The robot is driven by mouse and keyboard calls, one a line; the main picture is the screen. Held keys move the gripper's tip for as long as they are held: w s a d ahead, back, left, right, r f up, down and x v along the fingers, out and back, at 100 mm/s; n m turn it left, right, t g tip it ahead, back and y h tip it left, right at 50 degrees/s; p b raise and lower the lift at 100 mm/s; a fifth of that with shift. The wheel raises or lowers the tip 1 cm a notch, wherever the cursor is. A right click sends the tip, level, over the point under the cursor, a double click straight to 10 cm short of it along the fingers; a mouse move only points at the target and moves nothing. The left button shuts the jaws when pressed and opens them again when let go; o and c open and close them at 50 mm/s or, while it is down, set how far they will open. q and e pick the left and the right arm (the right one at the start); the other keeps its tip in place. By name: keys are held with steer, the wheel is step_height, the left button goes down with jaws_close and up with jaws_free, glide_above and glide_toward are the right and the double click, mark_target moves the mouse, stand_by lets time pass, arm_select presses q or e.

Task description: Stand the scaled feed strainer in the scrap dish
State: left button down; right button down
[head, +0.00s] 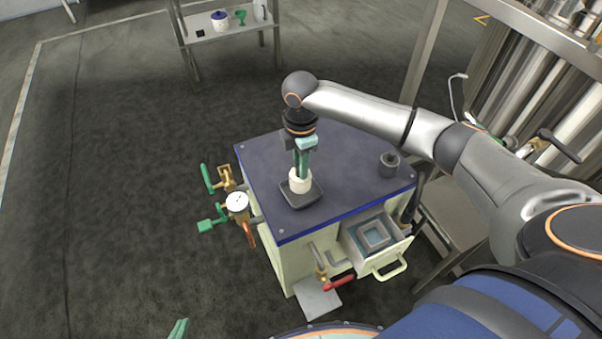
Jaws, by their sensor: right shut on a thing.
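The strainer (300,184) looks like a short cream cylinder. It is upright at the black square dish (301,202), which I take for the scrap dish, on the dark top of the cabinet. Its lower end is within the dish's outline; I cannot tell whether it touches the floor of the dish. My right gripper (301,172) points straight down, its green fingers shut on the strainer from above and hiding its top. Only green fingertips of my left gripper (179,329) show at the bottom edge; their gap is unclear.
The cabinet top (345,160) is mostly clear, with a dark grey cylindrical piece (389,164) at its right. A gauge (237,203) and valves stick out on the left. An open drawer (378,243) juts out in front. A small shelf (225,32) stands far back.

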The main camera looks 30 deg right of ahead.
mark_target(298, 186)
step_height(298, 186, down, 3)
steer(key=shift+f, duration=0.1)
steer(key=c, duration=1.2)
jaws_free()
steer(key=shift+f, duration=0.1)
steer(key=o, duration=0.5)
